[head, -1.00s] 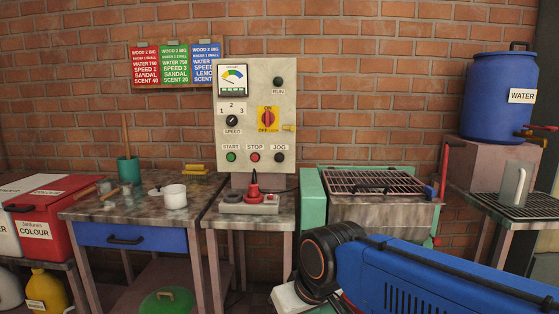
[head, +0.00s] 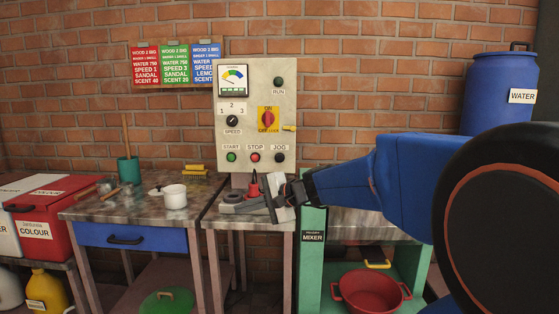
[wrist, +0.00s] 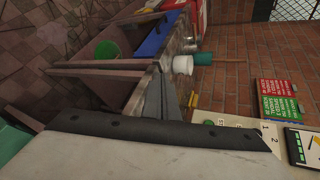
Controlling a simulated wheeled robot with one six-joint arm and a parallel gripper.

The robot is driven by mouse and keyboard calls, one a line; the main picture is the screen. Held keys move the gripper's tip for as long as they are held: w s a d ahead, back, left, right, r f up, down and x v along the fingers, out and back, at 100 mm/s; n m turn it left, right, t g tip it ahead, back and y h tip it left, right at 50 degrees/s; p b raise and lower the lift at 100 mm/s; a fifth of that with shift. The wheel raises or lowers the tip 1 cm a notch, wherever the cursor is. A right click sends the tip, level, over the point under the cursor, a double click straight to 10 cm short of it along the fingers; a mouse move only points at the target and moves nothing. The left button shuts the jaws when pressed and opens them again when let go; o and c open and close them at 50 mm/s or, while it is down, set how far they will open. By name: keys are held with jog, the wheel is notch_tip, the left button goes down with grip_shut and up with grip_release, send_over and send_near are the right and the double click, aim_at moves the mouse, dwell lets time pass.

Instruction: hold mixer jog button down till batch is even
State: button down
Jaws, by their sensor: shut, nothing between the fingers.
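The black JOG button (head: 280,157) is at the lower right of the upright grey control panel (head: 255,110), beside the red STOP and green START buttons. My gripper (head: 270,207) is shut and empty. It appears below the JOG button, in front of the small table's right side, apart from the button. In the wrist view my gripper's grey fingers (wrist: 167,98) are together, and the panel (wrist: 240,127) is at lower right. The mixer (head: 313,245) is a green frame with a label. My arm hides most of its top, so the batch cannot be seen.
A grey control box (head: 240,203) with a red plug or knob sits on the small table. A white pot (head: 175,196) stands on the left bench. A red basin (head: 370,291) is under the mixer. A blue water barrel (head: 499,95) is at right.

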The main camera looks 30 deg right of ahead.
aim_at(282, 161)
jog(key=w+d+r+m+t+h, duration=0.1)
jog(key=w+d+r+m+t, duration=0.1)
jog(key=d, duration=0.4)
jog(key=w+d+r+m+t+h, duration=0.1)
jog(key=w+d+r+m+t, duration=0.1)
jog(key=w+d+m, duration=0.2)
jog(key=w+d+r+m+t+h, duration=0.1)
jog(key=w+d+m, duration=0.2)
jog(key=d, duration=0.6)
jog(key=shift+w+d+r+m+t, duration=0.3)
jog(key=shift+w+r+t, duration=0.1)
jog(key=shift+w, duration=0.8)
jog(key=shift+w+d, duration=0.1)
jog(key=shift+w+d, duration=0.8)
jog(key=shift+w, duration=0.4)
jog(key=shift+w+d, duration=0.75)
jog(key=shift+w, duration=0.4)
jog(key=shift+w+d, duration=0.8)
jog(key=shift+w, duration=0.4)
jog(key=shift+w, duration=0.1)
jog(key=shift+w+d, duration=0.25)
